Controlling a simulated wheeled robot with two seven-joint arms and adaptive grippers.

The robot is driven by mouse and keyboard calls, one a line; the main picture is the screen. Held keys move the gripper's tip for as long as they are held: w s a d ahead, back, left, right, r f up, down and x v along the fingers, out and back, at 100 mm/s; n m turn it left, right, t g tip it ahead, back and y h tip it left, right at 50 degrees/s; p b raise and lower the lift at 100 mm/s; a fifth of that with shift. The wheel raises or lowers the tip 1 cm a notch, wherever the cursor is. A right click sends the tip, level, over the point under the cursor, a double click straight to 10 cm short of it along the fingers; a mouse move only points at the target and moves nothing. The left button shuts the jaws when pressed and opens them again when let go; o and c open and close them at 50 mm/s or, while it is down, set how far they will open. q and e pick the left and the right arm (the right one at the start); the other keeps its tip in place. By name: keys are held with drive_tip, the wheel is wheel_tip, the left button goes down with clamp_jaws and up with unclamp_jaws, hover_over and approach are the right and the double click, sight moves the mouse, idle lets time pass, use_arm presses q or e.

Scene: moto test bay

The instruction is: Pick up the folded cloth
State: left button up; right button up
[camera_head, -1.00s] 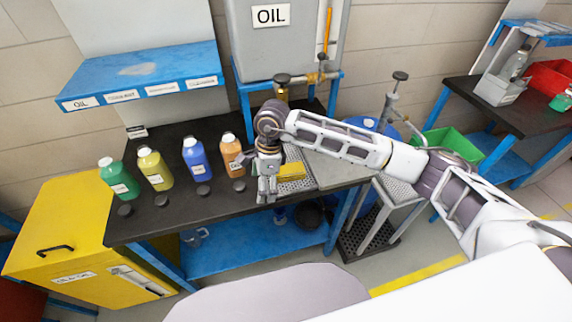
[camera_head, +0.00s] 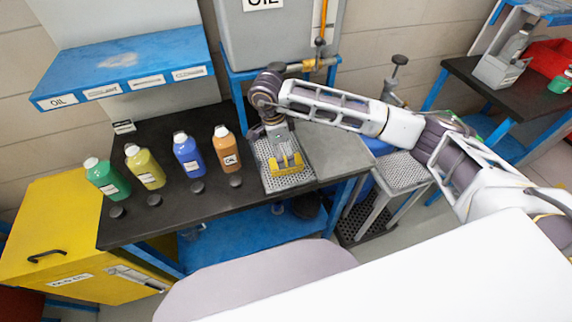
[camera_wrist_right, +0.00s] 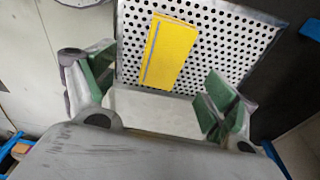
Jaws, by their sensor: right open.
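The folded cloth (camera_head: 287,168) is yellow and lies on a perforated metal plate (camera_head: 268,181) on the dark workbench. In the right wrist view the cloth (camera_wrist_right: 172,52) is a flat rectangle with a grey stripe near its left edge. My right gripper (camera_wrist_right: 160,92) is open, with green-padded fingers spread apart on either side of the view. The cloth appears beyond the fingertips, between their lines, and nothing is held. In the head view my right gripper (camera_head: 282,150) points down over the cloth and hides part of it. I cannot tell the exact height gap. My left gripper is not in view.
Green (camera_head: 107,179), yellow (camera_head: 145,168), blue (camera_head: 188,155) and orange (camera_head: 226,149) bottles stand left of the plate, with black caps in front. A blue shelf (camera_head: 125,65) and a grey oil tank (camera_head: 282,40) are behind. Bare grey worktop (camera_head: 338,150) lies right of the plate.

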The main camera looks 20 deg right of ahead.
sight(286, 163)
drive_tip(key=shift+d+f, duration=0.15)
drive_tip(key=shift+f, duration=0.55)
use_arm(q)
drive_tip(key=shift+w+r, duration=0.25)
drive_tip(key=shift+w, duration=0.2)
use_arm(e)
drive_tip(key=shift+f, duration=0.15)
drive_tip(key=shift+f, duration=0.2)
drive_tip(key=shift+w+d+f+p, duration=0.1)
drive_tip(key=shift+d+f+p, duration=0.05)
drive_tip(key=shift+f+p, duration=0.4)
drive_tip(key=shift+w+d+f+p, duration=0.1)
drive_tip(key=shift+d+f+p, duration=0.1)
drive_tip(key=shift+f, duration=0.75)
drive_tip(key=shift+w+d+f+p, duration=0.1)
drive_tip(key=shift+f+p, duration=0.05)
drive_tip(key=shift+f, duration=0.75)
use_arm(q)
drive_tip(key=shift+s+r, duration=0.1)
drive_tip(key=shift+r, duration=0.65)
use_arm(e)
drive_tip(key=c, duration=1)
